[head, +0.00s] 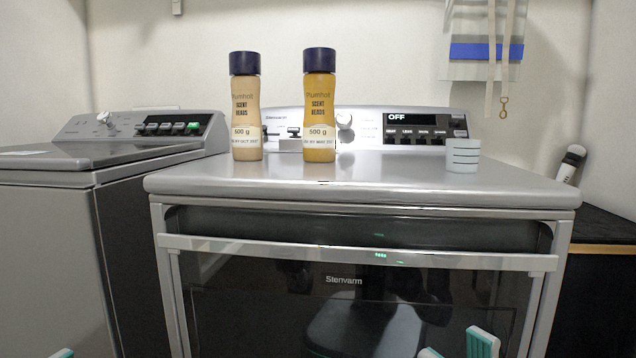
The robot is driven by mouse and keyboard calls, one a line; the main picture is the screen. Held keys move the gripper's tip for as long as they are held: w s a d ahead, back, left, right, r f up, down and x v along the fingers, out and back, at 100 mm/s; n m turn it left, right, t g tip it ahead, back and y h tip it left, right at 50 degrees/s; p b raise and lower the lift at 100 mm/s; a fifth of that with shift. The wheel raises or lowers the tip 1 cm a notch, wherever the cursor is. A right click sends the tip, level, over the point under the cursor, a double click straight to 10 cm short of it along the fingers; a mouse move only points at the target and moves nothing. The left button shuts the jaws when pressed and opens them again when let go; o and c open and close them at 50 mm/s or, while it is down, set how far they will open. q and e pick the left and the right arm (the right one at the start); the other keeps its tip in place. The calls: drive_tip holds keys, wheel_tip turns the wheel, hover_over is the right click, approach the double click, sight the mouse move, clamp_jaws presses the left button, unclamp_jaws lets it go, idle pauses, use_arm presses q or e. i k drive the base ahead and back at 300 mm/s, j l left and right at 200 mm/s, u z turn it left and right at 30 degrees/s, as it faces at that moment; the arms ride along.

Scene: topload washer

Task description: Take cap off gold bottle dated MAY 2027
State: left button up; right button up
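The gold bottle (319,117) stands upright on top of the front-loading machine, with a dark navy cap (319,60) on it. Its label reads "Plumhot SCENT BEADS 500 g", and the small date line looks like MAY 2027. A paler peach-tan bottle (246,116) with the same kind of dark cap (244,63) stands to its left; its date looks like OCT 2027. My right gripper (457,347) shows two separated teal-and-white fingertips at the bottom edge, empty, below and right of the bottles. Only a tip of my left gripper (63,353) shows at the bottom left.
A small white measuring cup (462,155) stands on the right of the machine top (390,180). The control panel (414,130) rises behind the bottles. A top-load washer (100,160) is at left. A dark counter with a white-and-dark object (570,163) is at right. The machine top's front is clear.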

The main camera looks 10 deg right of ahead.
sight(319, 130)
drive_tip(key=j+z, duration=0.5)
drive_tip(key=j, duration=0.95)
